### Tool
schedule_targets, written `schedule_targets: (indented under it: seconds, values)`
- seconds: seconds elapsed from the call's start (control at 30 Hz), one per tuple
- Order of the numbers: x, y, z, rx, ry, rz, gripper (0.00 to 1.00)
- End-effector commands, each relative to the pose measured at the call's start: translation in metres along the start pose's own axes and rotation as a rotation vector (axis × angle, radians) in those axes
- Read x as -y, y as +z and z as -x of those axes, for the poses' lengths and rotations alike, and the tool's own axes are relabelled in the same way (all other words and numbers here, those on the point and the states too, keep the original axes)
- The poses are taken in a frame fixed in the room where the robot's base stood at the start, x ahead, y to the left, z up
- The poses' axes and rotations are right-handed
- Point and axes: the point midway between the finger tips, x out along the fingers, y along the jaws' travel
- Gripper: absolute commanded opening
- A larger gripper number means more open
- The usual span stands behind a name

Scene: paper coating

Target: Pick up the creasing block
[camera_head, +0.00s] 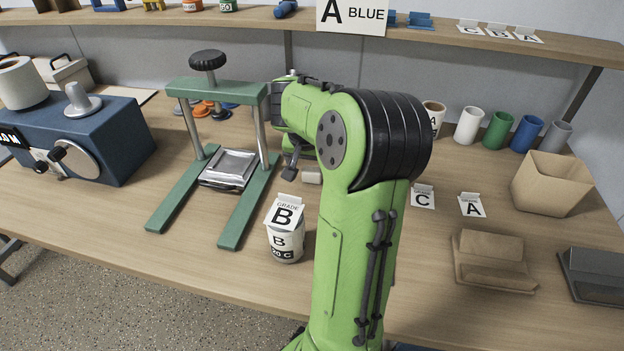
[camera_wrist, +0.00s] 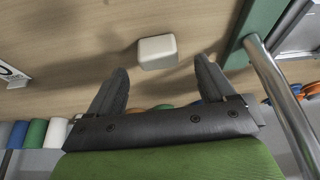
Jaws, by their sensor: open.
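The creasing block appears to be a small off-white block with rounded edges (camera_wrist: 157,51), lying on the wooden table. In the head view it shows as a small pale piece (camera_head: 312,176) beside my green arm. My gripper (camera_wrist: 160,72) is open and empty, with its two dark fingers spread. In the wrist view the block is just past the fingertips, roughly centred across the gap, not gripped. In the head view a dark finger of my gripper (camera_head: 291,165) shows left of the block; the rest is mostly hidden by the arm.
A green press frame (camera_head: 235,225) stands close left of the block; its post (camera_wrist: 283,100) is near my gripper in the wrist view. A Grade B cup (camera_head: 284,240) stands in front. Coloured cups (camera_head: 497,130) and a tan bin (camera_head: 550,185) are at the right.

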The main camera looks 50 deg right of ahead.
Motion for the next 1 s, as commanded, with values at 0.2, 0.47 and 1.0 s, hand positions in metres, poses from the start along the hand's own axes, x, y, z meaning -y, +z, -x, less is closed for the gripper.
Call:
schedule_targets:
  seconds: [0.2,0.47,1.0]
  values:
    - [-0.002,0.001,-0.041,0.003,-0.001,-0.002,0.83]
    - [-0.002,0.000,-0.041,0.000,0.000,-0.001,0.80]
    - [-0.002,-0.002,-0.038,0.000,0.000,-0.001,0.33]
